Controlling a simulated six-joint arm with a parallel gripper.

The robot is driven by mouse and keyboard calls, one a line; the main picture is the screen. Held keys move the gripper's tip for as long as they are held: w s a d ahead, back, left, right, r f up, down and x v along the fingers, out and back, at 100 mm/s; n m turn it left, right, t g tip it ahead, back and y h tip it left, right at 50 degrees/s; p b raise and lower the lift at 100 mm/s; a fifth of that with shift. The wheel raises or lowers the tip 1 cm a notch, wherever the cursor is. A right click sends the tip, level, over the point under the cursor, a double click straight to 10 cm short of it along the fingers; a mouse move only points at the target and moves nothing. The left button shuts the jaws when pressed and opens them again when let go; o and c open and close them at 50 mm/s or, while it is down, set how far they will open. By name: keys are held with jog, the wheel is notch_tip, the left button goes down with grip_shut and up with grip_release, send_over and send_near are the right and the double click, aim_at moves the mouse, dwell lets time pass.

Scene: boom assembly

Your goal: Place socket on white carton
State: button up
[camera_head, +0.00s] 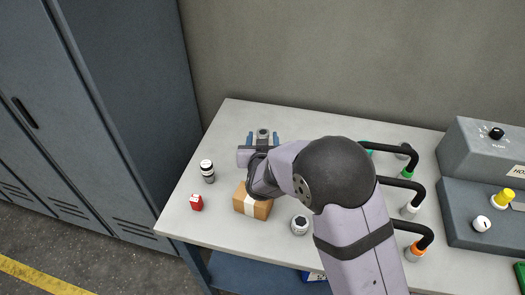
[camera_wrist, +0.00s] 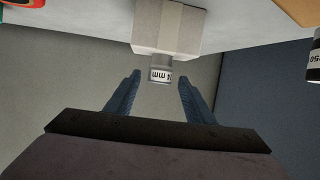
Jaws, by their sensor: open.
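The grey socket (camera_wrist: 160,72) carries a white label reading mm. In the wrist view, which looks upside down, it stands upright against the top face of the white carton (camera_wrist: 168,25). In the head view the socket (camera_head: 263,133) shows at the back left of the table, and my gripper hides most of the carton. My gripper (camera_wrist: 158,82) is open, with one blue finger on each side of the socket. Gaps show between the socket and both fingers. In the head view my gripper (camera_head: 263,138) reaches toward the wall.
Black hooked handles (camera_head: 400,184) and a grey control box (camera_head: 485,150) stand to the right.

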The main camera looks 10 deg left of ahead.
jog(key=b+v, duration=0.1)
jog(key=v, duration=0.9)
jog(key=shift+s+b, duration=0.35)
jog(key=shift+r, duration=0.1)
jog(key=s+d+f+m+g+h+p, duration=0.1)
jog(key=s+d+f+g, duration=0.1)
jog(key=s+d+g, duration=0.2)
jog(key=s+d+f+m+g+h+p, duration=0.1)
jog(key=s+d+f+g, duration=0.1)
jog(key=s+d+g, duration=0.3)
jog(key=s+d+f+g+h+p, duration=0.1)
jog(key=s+d+f+g, duration=0.2)
jog(key=s+d, duration=0.8)
jog(key=shift+s+d+m+g, duration=0.15)
jog(key=shift+d+g, duration=0.1)
jog(key=shift+d, duration=1)
jog(key=shift+s+d+m+g, duration=0.1)
jog(key=shift+d+g, duration=0.1)
jog(key=shift+d, duration=1.1)
jog(key=shift+s+d+m+g, duration=0.15)
jog(key=shift+d+g, duration=0.1)
jog(key=shift+d, duration=1)
jog(key=shift+s+d, duration=0.2)
jog(key=shift+d, duration=0.15)
